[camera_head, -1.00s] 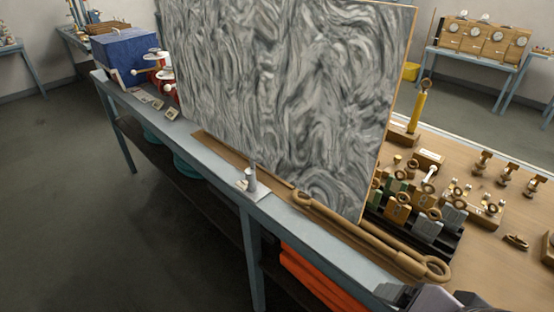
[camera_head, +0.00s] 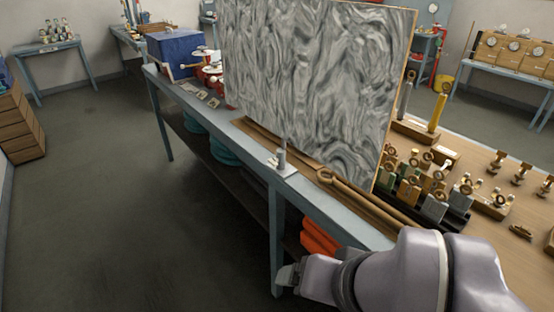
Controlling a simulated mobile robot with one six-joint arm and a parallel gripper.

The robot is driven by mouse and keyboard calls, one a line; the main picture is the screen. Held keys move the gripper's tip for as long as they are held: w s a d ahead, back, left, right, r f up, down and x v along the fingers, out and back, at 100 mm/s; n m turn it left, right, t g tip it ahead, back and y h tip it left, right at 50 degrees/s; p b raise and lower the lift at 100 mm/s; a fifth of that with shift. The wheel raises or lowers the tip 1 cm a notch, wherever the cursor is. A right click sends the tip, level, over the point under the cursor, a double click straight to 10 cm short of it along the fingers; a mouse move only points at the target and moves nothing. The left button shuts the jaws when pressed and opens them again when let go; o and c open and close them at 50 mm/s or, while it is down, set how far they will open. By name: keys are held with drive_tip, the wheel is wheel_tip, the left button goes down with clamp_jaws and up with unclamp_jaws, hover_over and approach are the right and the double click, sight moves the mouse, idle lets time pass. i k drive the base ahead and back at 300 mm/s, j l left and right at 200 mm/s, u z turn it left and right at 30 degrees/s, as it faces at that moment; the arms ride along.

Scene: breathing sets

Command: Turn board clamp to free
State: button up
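A small grey metal clamp (camera_head: 282,158) with an upright post on a pale plate stands at the front edge of the bench, by the foot of the large grey swirl-patterned board (camera_head: 310,85). I take it to be the board clamp; its turn position is too small to tell. The board stands upright in a wooden base rail (camera_head: 262,134). My arm reaches in from the lower right. My gripper (camera_head: 288,276) points left, below and in front of the bench edge, apart from the clamp. Its fingers are not clear enough to judge.
Brass and wooden parts (camera_head: 430,180) crowd the bench at right. Orange items (camera_head: 318,237) lie on the shelf below. The floor at left is clear.

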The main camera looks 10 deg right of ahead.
sight(275, 162)
drive_tip(key=i+j, duration=0.15)
drive_tip(key=i, duration=0.2)
drive_tip(key=i+j+z, duration=0.15)
drive_tip(key=i, duration=0.25)
drive_tip(key=i+j, duration=0.2)
drive_tip(key=i, duration=0.15)
